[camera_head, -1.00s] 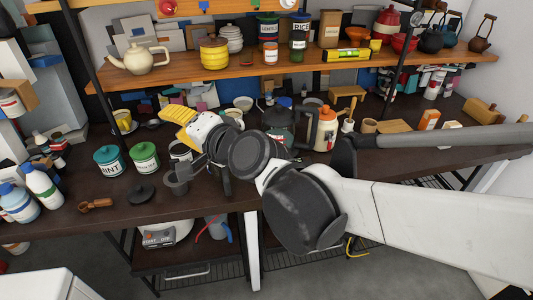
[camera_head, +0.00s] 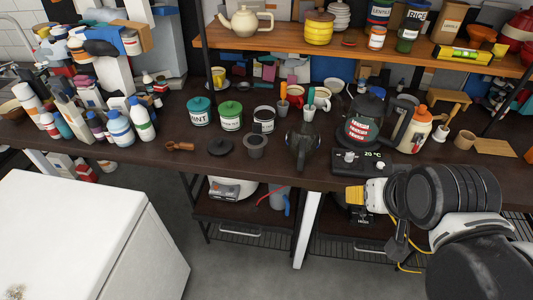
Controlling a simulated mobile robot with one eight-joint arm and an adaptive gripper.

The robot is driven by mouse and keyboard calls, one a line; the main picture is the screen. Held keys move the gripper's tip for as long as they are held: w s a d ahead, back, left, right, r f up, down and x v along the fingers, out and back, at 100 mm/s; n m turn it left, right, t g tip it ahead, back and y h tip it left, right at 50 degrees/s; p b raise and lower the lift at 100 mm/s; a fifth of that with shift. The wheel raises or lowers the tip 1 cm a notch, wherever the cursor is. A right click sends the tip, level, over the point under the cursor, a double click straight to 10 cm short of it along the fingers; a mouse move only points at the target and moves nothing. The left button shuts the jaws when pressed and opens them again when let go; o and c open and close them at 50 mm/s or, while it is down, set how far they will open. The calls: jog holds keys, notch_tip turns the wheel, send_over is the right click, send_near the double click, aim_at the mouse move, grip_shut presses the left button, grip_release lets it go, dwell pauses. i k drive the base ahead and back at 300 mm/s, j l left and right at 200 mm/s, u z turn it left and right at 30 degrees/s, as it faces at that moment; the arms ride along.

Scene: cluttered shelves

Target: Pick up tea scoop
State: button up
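A small brown wooden scoop (camera_head: 180,146), which looks like the tea scoop, lies on the dark counter (camera_head: 150,165) left of the middle. It lies apart from the black lid to its right. My arm comes in from the lower right. My gripper (camera_head: 397,246) seems to be the dark part at the arm's end, in front of the counter edge and far to the right of the scoop. Its fingers are too dark and small to tell open from shut.
A white cabinet (camera_head: 85,235) fills the lower left. The wooden shelf (camera_head: 275,55) hangs above.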

aim_at(171, 145)
jog(key=u, duration=1.25)
